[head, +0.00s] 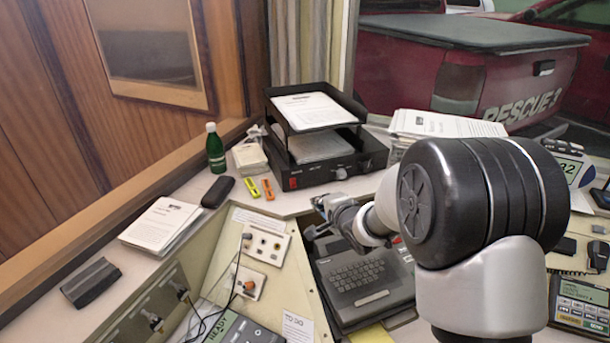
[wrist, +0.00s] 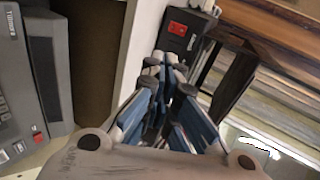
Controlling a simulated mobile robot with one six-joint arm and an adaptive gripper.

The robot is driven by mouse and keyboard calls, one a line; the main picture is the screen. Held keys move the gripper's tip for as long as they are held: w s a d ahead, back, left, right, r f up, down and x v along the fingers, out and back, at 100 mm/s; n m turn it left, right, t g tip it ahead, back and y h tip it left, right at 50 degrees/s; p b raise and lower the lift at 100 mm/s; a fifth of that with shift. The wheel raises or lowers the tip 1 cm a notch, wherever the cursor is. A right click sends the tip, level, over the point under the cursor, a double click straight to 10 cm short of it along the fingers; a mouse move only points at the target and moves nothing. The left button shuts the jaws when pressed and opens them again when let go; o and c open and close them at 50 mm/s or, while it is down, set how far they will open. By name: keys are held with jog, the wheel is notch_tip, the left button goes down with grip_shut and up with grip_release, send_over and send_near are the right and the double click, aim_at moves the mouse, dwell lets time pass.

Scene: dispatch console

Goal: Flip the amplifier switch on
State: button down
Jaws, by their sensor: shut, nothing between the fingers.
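The amplifier (head: 320,175) is a black box on the back counter, under a two-tier paper tray. Its red switch (head: 293,183) is at the left end of the front face, with two knobs towards the right end. In the wrist view the red switch (wrist: 178,28) shows at the top, just beyond the fingertips. I cannot tell which way the switch is set. My gripper (head: 318,203) is shut and empty, in front of the amplifier and a little to the right of the switch, apart from it. In the wrist view the gripper (wrist: 165,60) has its blue-sided fingers together.
The paper tray (head: 271,113) stands on the amplifier. A grey keyboard unit (head: 365,285) sits below my gripper. A paper stack (head: 440,125) stands at right.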

jog(key=shift+w+a+f+y, duration=0.2)
jog(key=shift+a+f+y, duration=0.15)
jog(key=shift+a, duration=0.2)
jog(key=shift+w+f, duration=0.1)
jog(key=b, duration=0.4)
send_near(293, 183)
jog(key=w+f, duration=0.4)
jog(key=shift+w+a+f, duration=0.15)
jog(key=shift+w+a, duration=0.15)
jog(key=shift+w, duration=0.05)
jog(key=shift+w+a, duration=0.25)
jog(key=shift+w, duration=0.3)
jog(key=shift+p, duration=0.55)
